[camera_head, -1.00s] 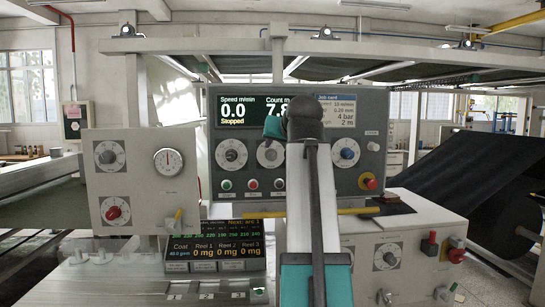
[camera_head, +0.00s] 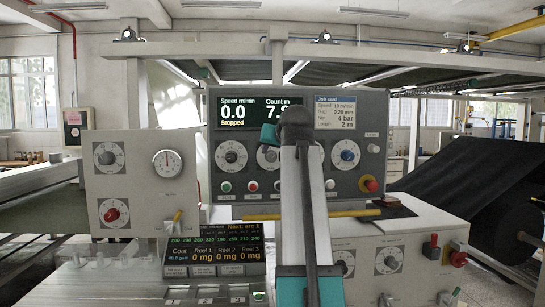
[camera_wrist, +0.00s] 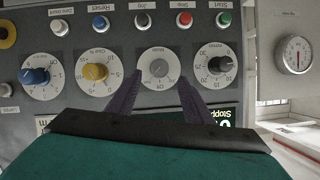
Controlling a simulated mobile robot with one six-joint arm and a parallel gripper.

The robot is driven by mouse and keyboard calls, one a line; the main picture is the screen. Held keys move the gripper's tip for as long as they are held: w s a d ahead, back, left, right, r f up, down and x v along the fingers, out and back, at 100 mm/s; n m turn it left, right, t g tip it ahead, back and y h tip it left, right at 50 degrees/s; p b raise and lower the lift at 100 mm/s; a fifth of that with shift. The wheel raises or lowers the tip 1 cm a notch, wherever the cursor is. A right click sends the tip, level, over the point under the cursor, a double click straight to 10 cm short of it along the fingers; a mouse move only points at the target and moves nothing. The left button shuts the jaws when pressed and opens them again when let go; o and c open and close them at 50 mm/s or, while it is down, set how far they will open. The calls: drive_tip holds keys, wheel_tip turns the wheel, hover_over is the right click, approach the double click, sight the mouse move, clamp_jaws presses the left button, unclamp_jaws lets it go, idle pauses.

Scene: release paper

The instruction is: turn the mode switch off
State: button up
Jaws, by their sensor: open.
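The mode switch (camera_wrist: 158,68) is a grey knob on a round pale dial in the upper middle of the wrist view, which shows the panel upside down. In the head view its dial (camera_head: 267,157) is partly covered by my arm. My gripper (camera_wrist: 159,82) is open, with its two dark fingers on either side of the mode dial in the picture. The knob shows between the fingers, and I see no contact. How far the fingertips are from the panel is hard to tell. In the head view the fingers are hidden behind my wrist.
A row of push buttons, including a red one (camera_wrist: 184,20), lies below on the panel. A yellow bar (camera_head: 345,213) runs under the panel. The screen (camera_head: 240,113) reads Stopped.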

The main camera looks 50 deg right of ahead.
sight(272, 156)
drive_tip(key=shift+p+x, duration=0.95)
drive_tip(key=shift+x, duration=2.8)
drive_tip(key=c, duration=1.1)
drive_tip(key=shift+o, duration=0.2)
drive_tip(key=n+h+b, duration=0.1)
drive_tip(key=n+g, duration=0.1)
drive_tip(key=n, duration=0.1)
drive_tip(key=shift+w+a+f+g+h+b, duration=0.1)
drive_tip(key=shift+a+g+h+b, duration=0.05)
drive_tip(key=shift+g+h+b, duration=0.2)
drive_tip(key=shift+n+g+h+b, duration=0.45)
drive_tip(key=shift+n+h, duration=0.4)
drive_tip(key=shift+n, duration=0.65)
